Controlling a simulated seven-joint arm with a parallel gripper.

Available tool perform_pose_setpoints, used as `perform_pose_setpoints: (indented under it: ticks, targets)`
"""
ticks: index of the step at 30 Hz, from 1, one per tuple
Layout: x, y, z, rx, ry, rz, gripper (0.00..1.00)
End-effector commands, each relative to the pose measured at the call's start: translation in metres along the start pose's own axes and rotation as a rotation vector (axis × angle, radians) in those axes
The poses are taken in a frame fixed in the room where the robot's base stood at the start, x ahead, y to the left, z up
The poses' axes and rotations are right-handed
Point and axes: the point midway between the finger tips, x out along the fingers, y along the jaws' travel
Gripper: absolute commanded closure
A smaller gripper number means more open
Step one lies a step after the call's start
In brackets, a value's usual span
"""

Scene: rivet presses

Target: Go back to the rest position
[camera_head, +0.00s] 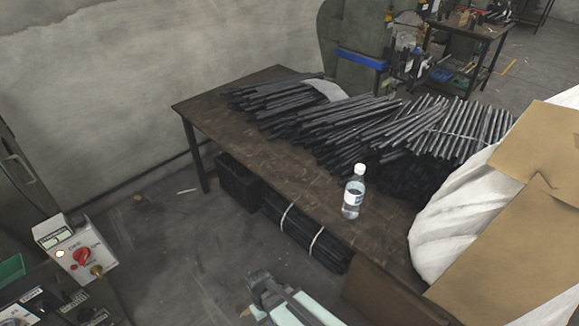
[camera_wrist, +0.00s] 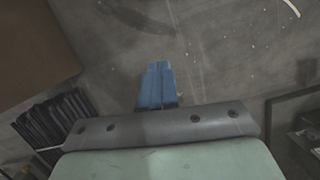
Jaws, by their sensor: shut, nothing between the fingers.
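My gripper shows in the wrist view (camera_wrist: 158,68), its two blue fingers pressed together with nothing between them. They point over the bare concrete floor. In the head view the dark end of my arm is at the bottom centre, in front of the wooden table (camera_head: 222,122) and apart from it. The fingers cannot be made out clearly there.
Many dark rods (camera_head: 340,125) lie piled on the table, with a water bottle (camera_head: 354,196) near its front edge. Cardboard (camera_head: 520,220) and white wrapping (camera_head: 455,222) stand at right. A control box (camera_head: 78,256) with a red knob is at lower left. The floor (camera_head: 170,235) between is mostly clear.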

Motion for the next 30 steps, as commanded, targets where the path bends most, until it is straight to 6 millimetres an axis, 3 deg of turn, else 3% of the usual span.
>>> perform_pose_setpoints:
  ticks: [1, 6, 18, 24, 30]
  targets:
    - [0.011, 0.014, 0.017, 0.034, -0.026, -0.01, 1.0]
    - [0.041, 0.047, 0.061, 0.133, -0.097, -0.044, 1.0]
    - [0.1, 0.091, 0.154, 0.357, -0.242, -0.149, 1.0]
    - [0.121, 0.102, 0.188, 0.462, -0.293, -0.208, 1.0]
    - [0.13, 0.111, 0.204, 0.538, -0.308, -0.248, 1.0]
